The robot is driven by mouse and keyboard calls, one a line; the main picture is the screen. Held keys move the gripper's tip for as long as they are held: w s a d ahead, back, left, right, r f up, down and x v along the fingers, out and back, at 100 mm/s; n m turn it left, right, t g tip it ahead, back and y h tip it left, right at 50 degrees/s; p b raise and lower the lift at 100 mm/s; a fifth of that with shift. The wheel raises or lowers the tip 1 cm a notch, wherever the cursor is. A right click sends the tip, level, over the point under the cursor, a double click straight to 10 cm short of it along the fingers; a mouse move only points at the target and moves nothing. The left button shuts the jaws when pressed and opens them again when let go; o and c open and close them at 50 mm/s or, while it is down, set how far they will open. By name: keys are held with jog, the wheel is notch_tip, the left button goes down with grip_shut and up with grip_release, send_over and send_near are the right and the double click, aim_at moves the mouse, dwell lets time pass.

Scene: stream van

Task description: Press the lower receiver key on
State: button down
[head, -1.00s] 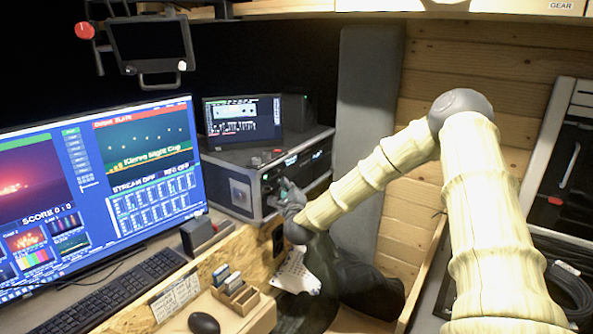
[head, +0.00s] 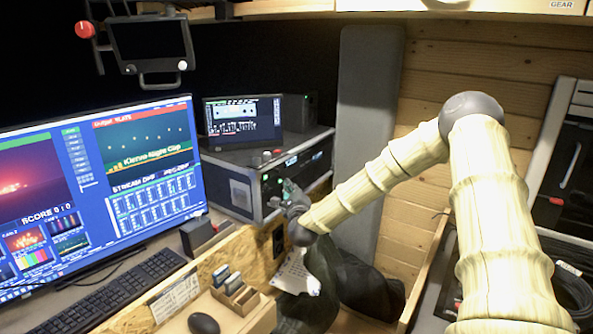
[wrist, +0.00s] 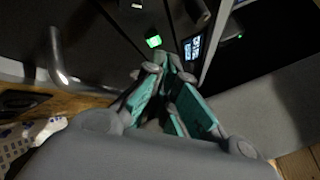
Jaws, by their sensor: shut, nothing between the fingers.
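The black rack case (head: 242,187) stands at the right end of the desk, and its front holds dark units with small lit displays. My gripper (head: 287,185) is in front of the lower part of that front, fingers shut and empty. In the wrist view my gripper's (wrist: 163,62) teal-padded fingers meet just short of a small green-lit key or indicator (wrist: 153,41). A lit display (wrist: 193,46) is to the right of it. I cannot tell whether the fingertips touch the panel, or which lit part is the lower receiver key. My gripper hides part of the lower unit.
A curved metal handle (wrist: 60,58) is left of the fingers in the wrist view. A small monitor (head: 243,118) stands on the case. The big monitor (head: 100,190), keyboard (head: 125,290) and card holder (head: 236,297) are to the left. A grey panel (head: 368,130) stands to the right.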

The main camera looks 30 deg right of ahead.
jog(key=s+d, duration=0.2)
jog(key=s, duration=0.3)
jog(key=shift+s+d+p, duration=0.15)
jog(key=shift+s+p, duration=0.15)
jog(key=shift+p, duration=0.05)
dwell(0.9)
